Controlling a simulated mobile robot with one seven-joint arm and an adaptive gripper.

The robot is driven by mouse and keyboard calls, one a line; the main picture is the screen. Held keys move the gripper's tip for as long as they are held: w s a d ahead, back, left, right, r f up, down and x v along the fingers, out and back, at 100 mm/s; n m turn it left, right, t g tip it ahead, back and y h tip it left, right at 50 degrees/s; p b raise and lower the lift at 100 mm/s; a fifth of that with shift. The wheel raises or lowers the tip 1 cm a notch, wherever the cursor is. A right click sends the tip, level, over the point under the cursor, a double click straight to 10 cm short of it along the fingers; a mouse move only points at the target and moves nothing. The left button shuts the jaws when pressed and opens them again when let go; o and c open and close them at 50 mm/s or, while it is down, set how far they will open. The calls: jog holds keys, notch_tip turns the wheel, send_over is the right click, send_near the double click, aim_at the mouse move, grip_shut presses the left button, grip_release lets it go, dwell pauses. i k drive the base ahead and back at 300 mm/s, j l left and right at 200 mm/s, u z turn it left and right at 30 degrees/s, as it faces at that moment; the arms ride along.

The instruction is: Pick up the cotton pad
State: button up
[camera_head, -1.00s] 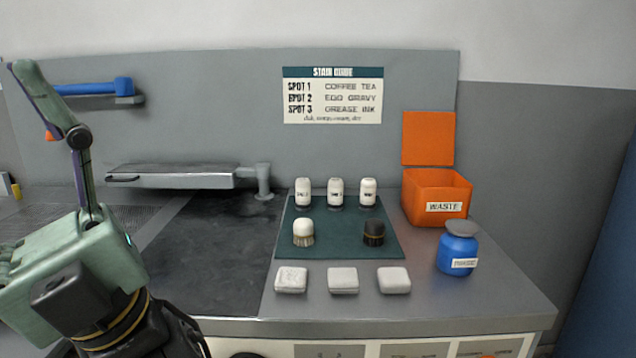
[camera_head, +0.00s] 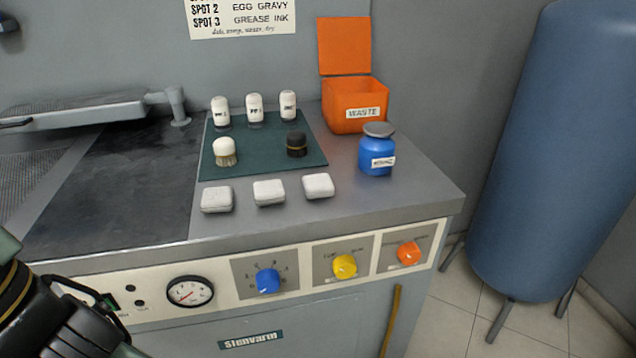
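Three white cotton pads lie in a row on the grey counter, in front of the dark green mat (camera_head: 265,167): a left pad (camera_head: 217,199), a middle pad (camera_head: 269,192) and a right pad (camera_head: 318,185). They are apart from each other, and nothing touches them. Which one the task means cannot be told. Part of my arm shows at the lower left corner, well left of the pads and in front of the counter. My gripper's fingers are outside the picture.
On the mat stand three white bottles (camera_head: 254,106), a light brush (camera_head: 225,152) and a dark brush (camera_head: 296,145). An orange waste bin (camera_head: 357,102) with raised lid and a blue jar (camera_head: 377,152) stand to the right. Knobs (camera_head: 345,267) line the front panel. A blue tank (camera_head: 545,150) stands right.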

aim_at(315, 186)
jog(key=k+j, duration=0.15)
jog(key=j, duration=0.25)
jog(key=k+j, duration=0.15)
jog(key=j, duration=0.25)
jog(key=k+j, duration=0.1)
jog(key=j, duration=0.3)
jog(key=i, duration=0.95)
jog(key=l+z, duration=0.05)
